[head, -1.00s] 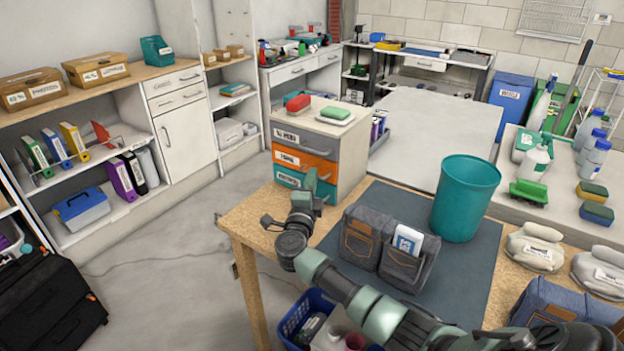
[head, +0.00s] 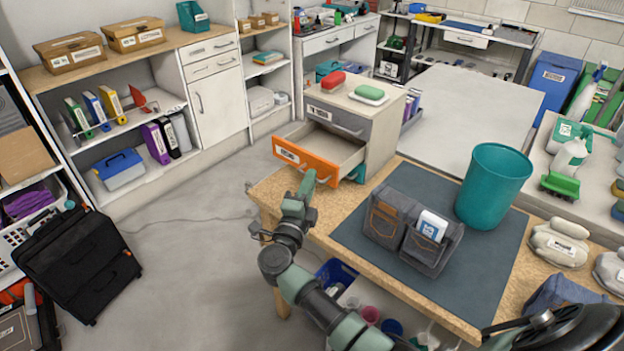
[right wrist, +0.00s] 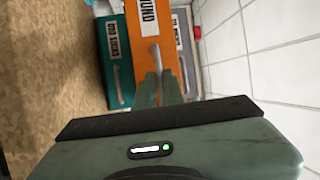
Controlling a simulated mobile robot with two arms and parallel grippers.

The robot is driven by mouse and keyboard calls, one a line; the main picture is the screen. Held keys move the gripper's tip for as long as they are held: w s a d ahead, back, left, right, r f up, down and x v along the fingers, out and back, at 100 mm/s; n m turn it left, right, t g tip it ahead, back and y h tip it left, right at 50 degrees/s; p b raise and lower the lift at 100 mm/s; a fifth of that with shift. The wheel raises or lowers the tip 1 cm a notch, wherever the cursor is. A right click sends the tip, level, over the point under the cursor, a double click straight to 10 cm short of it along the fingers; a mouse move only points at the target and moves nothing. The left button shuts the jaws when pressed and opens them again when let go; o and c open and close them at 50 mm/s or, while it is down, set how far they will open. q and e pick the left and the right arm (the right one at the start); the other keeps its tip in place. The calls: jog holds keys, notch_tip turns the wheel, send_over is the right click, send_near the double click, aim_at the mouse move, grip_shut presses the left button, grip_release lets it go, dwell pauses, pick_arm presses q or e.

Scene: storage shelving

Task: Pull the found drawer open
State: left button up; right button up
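The small drawer unit (head: 384,138) stands at the table's back left corner. Its orange drawer (head: 303,164), labelled "FOUND" in the right wrist view (right wrist: 128,60), is pulled out, and its inside looks empty where it shows. My right gripper (head: 308,184) is at the front of this drawer. In the right wrist view its two fingers (right wrist: 159,88) close around the drawer's pale bar handle (right wrist: 155,56). The grey drawer (head: 345,118) above is shut. The teal drawer below is mostly hidden in the head view but shows in the wrist view (right wrist: 113,62). My left gripper is not in view.
A red item (head: 332,80) and a green one (head: 369,92) lie on top of the unit. A denim organiser (head: 412,232) and a teal bin (head: 492,186) stand on the dark mat (head: 372,240). Open floor (head: 190,230) lies left of the table.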

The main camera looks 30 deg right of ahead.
jog(key=shift+o, duration=1.4)
jog(key=b+v, duration=0.1)
jog(key=v, duration=0.6)
jog(key=shift+s+a, duration=0.25)
jog(key=shift+f, duration=0.15)
